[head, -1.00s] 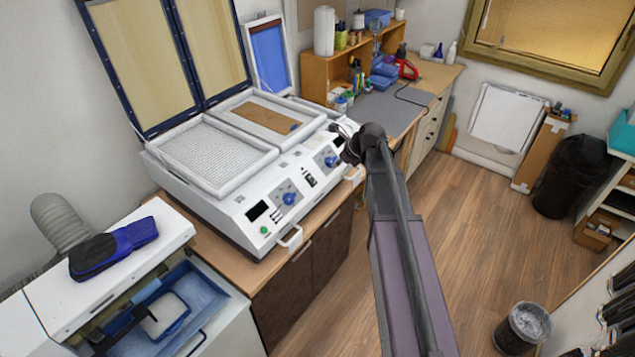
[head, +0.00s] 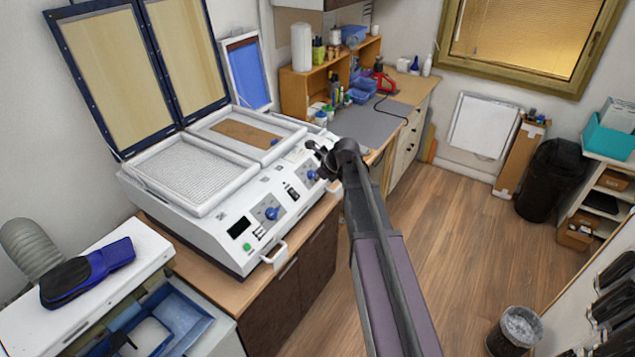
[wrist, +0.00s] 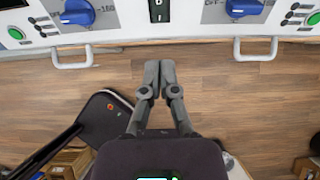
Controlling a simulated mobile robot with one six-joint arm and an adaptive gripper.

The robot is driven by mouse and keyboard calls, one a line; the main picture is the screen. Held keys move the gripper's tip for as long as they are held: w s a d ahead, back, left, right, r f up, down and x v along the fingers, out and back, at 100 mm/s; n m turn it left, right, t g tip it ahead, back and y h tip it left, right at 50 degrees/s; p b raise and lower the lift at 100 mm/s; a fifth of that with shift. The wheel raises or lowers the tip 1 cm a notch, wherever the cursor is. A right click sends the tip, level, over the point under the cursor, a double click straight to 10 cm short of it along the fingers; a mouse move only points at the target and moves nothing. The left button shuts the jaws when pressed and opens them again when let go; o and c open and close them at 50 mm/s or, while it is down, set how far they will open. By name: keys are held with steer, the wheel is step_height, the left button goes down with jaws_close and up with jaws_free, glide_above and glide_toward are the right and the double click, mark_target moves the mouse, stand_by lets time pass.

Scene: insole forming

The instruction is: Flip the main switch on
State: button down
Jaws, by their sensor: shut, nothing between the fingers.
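The white forming machine (head: 205,240) stands on a wooden cabinet, its sloped control panel facing the room. A small black rocker switch (head: 292,194), likely the main switch, sits mid-panel between two blue knobs. In the wrist view the black switch (wrist: 158,10) is cut off by the top edge, so its position cannot be told. My gripper (head: 318,155) is near the right part of the panel in the head view. In the wrist view my gripper (wrist: 159,66) is shut and empty, its fingertips pointing toward the switch with floor visible between them and the panel.
A left blue knob (wrist: 77,12) and right blue knob (wrist: 244,8) flank the switch. White front handles, left (wrist: 72,58) and right (wrist: 256,50), stick out below the panel. Two framed lids (head: 115,75) stand raised behind. Wooden floor in front is open.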

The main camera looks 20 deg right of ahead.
mark_target(297, 196)
steer(key=shift+b+x, duration=4.25)
steer(key=shift+x, duration=1.25)
